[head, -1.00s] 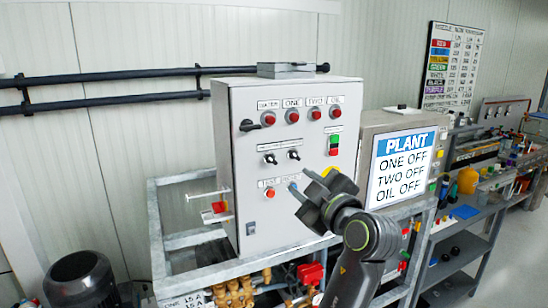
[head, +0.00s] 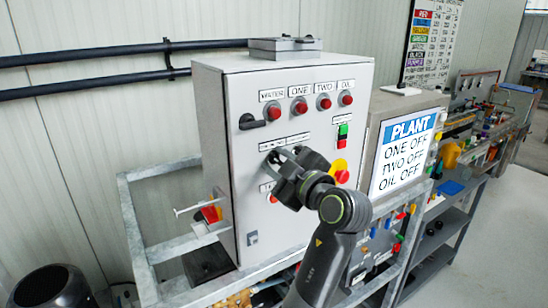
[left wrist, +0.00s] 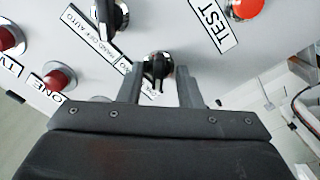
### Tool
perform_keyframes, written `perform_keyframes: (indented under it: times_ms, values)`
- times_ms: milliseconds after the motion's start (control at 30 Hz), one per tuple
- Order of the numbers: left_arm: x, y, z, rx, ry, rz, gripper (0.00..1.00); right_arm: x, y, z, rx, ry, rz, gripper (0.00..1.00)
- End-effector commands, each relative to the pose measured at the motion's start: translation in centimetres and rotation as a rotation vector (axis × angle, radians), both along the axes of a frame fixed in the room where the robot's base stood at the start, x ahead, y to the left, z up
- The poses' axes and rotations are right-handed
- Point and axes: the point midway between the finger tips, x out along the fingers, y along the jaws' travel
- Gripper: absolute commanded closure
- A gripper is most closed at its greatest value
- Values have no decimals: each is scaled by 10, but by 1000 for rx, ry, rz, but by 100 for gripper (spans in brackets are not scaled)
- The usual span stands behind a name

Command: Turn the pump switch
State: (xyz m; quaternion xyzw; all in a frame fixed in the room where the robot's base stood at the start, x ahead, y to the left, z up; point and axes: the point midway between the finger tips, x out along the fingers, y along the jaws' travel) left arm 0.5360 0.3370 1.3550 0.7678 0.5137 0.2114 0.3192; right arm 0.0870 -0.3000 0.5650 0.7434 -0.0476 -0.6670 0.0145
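The pump control cabinet (head: 225,170) is a light grey box with red lamps along its top. A black rotary switch knob (left wrist: 158,66) shows in the left wrist view, in front of and between my fingertips. A second black knob (left wrist: 112,18) is above and to the left of it, beside a HAND OFF AUTO label. My left gripper (head: 284,155) is open, its fingers on either side of the nearer knob, close to the panel. Whether they touch it I cannot tell. In the head view my gripper hides most of the switch row. My right gripper is not in view.
A red and yellow emergency stop (head: 341,172) and a green and red button pair (head: 342,132) sit right of my gripper. A red TEST button (left wrist: 245,8) is near too. The PLANT sign (head: 404,153) reads ONE OFF, TWO OFF, OIL OFF. A metal frame (head: 160,250) surrounds the cabinet's base.

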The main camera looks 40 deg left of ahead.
Motion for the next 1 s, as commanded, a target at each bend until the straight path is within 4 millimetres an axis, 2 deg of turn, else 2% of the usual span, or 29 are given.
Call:
perform_keyframes:
  times_ms: [133, 167, 400, 767, 1000]
  values:
    - [0, 0, 0, 0, 0, 0, 68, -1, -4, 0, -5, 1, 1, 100]
    - [0, 0, 0, 0, 0, 0, 71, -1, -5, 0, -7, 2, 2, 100]
    - [0, 0, 0, 0, 0, 0, 100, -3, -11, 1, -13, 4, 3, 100]
    - [0, 0, 0, 11, 23, 0, 100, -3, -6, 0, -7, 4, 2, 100]
    - [1, 0, 1, 57, 134, 1, 100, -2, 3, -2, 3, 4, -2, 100]
